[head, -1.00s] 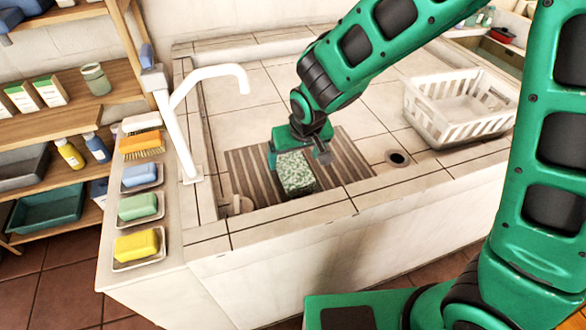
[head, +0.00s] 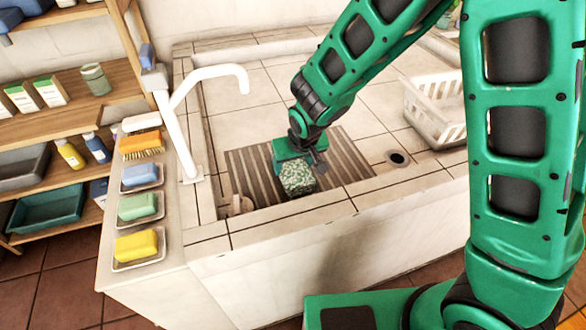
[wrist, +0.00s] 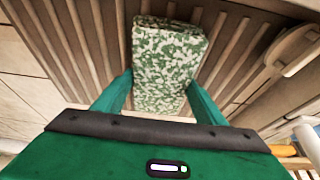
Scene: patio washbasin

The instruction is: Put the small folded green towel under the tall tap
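The small folded green towel (head: 297,179) is a green-and-white speckled block on the ribbed floor of the sunken basin. In the wrist view the towel (wrist: 168,62) lies ahead of my gripper, between its two green fingers. My gripper (head: 300,168) is low over it in the head view; in the wrist view the gripper (wrist: 162,82) has one finger close along each side of the towel. Narrow gaps seem to show near its lower end; contact is not clear. The tall white tap (head: 212,72) stands at the basin's left edge, its spout curving right.
Sponges in dishes, yellow (head: 136,245), green (head: 138,206) and blue (head: 140,175), and an orange brush (head: 141,143) line the left ledge. A drain hole (head: 397,158) lies right of the ribbed part. A white basket (head: 432,112) stands at the right. The tiles behind are clear.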

